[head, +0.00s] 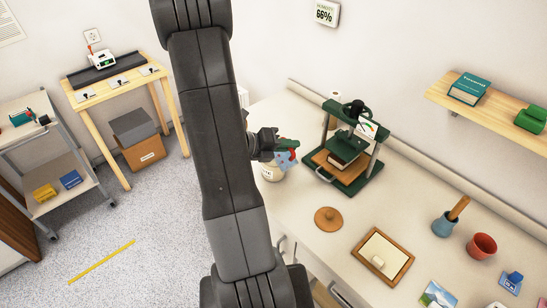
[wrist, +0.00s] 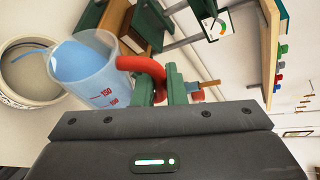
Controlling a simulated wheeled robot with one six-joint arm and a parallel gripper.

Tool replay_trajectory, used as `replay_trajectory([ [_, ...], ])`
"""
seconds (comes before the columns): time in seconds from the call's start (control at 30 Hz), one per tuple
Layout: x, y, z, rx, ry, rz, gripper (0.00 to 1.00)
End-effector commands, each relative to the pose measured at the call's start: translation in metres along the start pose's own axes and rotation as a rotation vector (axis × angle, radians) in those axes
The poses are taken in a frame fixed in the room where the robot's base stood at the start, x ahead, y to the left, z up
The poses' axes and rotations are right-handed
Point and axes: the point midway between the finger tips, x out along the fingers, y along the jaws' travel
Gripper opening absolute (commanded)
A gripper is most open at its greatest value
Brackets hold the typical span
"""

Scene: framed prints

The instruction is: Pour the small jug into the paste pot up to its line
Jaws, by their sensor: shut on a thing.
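The small jug (wrist: 98,72) is clear, with red marks, a red handle (wrist: 142,68) and blue liquid inside. My gripper (wrist: 165,85) has green fingers shut on the handle. The jug is tilted, with its mouth toward the paste pot (wrist: 12,93), a pale round pot that is open at the top. A thin blue streak (wrist: 30,52) shows across the pot's opening; I cannot tell whether it is a stream or the line. In the head view the jug (head: 287,160) is just above the pot (head: 270,174), and my arm hides part of the scene. The level in the pot is unclear.
A wooden lid (head: 328,219), a framed board (head: 383,257), a blue mortar-like cup (head: 444,225) and a red pot (head: 481,246) lie on the bench. The bench between the lid and press is clear.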

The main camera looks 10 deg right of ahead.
Motion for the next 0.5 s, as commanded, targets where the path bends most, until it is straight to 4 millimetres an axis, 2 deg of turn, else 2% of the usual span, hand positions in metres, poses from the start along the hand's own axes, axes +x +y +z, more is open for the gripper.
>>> replay_trajectory([
  [0.5,-0.0012,0.0,0.0027,-0.03,0.006,-0.012,0.0],
])
